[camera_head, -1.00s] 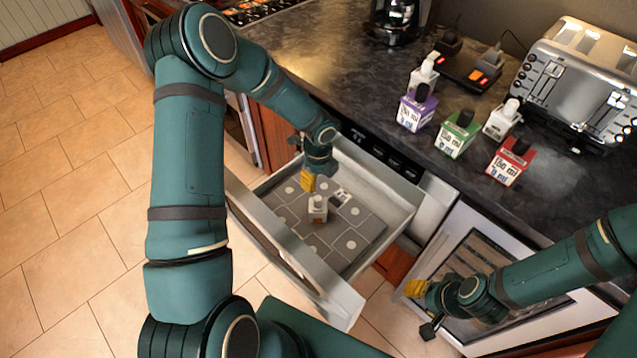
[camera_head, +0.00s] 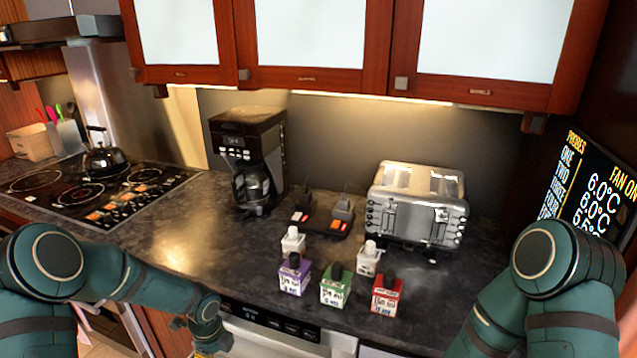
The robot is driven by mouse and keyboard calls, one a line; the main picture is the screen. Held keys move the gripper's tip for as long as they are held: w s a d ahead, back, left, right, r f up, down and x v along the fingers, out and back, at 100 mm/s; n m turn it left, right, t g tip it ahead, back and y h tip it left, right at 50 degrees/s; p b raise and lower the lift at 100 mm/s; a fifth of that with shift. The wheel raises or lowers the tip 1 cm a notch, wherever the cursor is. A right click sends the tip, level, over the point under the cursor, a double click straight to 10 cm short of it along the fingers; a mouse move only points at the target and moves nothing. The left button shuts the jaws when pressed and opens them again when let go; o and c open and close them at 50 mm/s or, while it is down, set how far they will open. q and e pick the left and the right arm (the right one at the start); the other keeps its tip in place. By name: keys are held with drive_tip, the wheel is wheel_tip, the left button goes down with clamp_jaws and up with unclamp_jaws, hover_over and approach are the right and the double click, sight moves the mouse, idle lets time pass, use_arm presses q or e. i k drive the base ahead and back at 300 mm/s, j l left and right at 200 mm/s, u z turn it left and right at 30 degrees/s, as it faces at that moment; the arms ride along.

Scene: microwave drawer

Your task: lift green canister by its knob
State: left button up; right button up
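The green canister (camera_head: 334,291) stands upright on the dark counter near its front edge, with a dark knob on top. It is between a purple canister (camera_head: 294,278) on its left and a red canister (camera_head: 387,296) on its right. My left gripper (camera_head: 205,345) is low at the front of the counter, left of the canisters and apart from them; its fingers are partly out of the picture and I cannot tell if it is open. My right arm shows at the right, but its gripper is below the picture.
Two white canisters (camera_head: 292,242) (camera_head: 368,258) stand just behind the coloured ones. A black device with lit buttons (camera_head: 321,222), a toaster (camera_head: 416,207) and a coffee maker (camera_head: 250,160) stand farther back. The counter left of the canisters is clear. A screen (camera_head: 596,190) is at the right.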

sight(336, 289)
drive_tip(key=k, duration=1)
